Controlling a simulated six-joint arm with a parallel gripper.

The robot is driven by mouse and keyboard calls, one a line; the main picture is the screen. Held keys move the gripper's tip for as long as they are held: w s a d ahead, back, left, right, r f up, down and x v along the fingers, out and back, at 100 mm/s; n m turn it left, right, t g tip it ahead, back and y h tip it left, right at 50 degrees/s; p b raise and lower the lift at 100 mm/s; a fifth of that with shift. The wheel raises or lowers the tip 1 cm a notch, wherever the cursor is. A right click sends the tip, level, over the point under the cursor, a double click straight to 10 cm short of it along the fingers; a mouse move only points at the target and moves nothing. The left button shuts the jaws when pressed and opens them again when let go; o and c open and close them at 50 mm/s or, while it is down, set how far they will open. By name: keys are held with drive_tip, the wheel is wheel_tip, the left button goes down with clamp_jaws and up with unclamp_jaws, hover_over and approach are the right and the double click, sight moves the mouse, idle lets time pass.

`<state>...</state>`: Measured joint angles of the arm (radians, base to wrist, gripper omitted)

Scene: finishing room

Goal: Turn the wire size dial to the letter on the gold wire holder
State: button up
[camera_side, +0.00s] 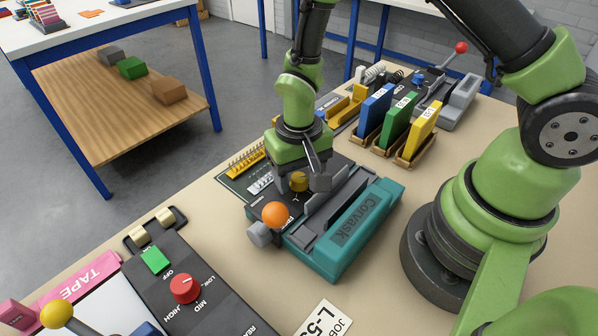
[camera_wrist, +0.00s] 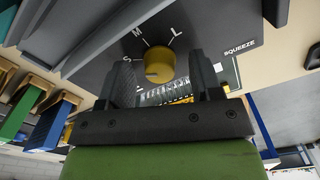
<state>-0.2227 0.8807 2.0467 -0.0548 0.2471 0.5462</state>
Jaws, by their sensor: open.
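The wire size dial is a round yellow-gold knob (camera_wrist: 159,64) on a dark panel marked S, M and L in the wrist view. A faint pale mark on it seems to lie toward the S side. In the side view the dial (camera_side: 299,181) is partly covered. My gripper (camera_wrist: 165,80) is open, its two dark fingers on either side of the dial; I cannot tell whether they touch it. In the side view my gripper (camera_side: 300,178) hangs over the panel. A gold comb-like wire strip (camera_side: 246,162) lies beside the machine; no letter is readable on it.
The teal Corvask machine (camera_side: 362,232) has an orange ball knob (camera_side: 275,215) near my gripper. Blue (camera_side: 375,111), green (camera_side: 396,121) and yellow (camera_side: 420,131) labelled blocks stand behind. A dark control box (camera_side: 195,290) with a red knob is in front.

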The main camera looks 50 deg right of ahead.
drive_tip(key=shift+f, duration=0.1)
drive_tip(key=c, duration=0.9)
drive_tip(key=shift+m, duration=0.5)
drive_tip(key=m, duration=0.4)
drive_tip(key=shift+m, duration=0.4)
drive_tip(key=m, duration=0.5)
drive_tip(key=shift+m, duration=0.7)
drive_tip(key=o, duration=0.9)
